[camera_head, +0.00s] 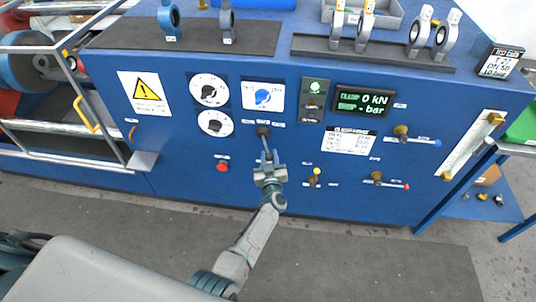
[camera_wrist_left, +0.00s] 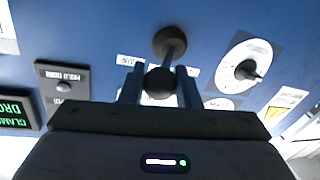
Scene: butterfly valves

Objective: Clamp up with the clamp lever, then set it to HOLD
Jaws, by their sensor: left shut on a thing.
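The clamp lever (camera_head: 266,143) sticks out from the blue panel at a dark round base (camera_head: 263,130), below the white plate with the blue knob. In the left wrist view its base (camera_wrist_left: 171,42), thin rod (camera_wrist_left: 175,58) and dark ball end (camera_wrist_left: 160,83) show. My left gripper (camera_head: 269,163) is shut on the lever's ball end, with one finger on each side in the wrist view. Small labels beside the lever are too small to read. My right gripper is not in view.
The display (camera_head: 362,103) reads 0 kN. Grey valve discs (camera_head: 363,26) stand on top. The floor in front is clear.

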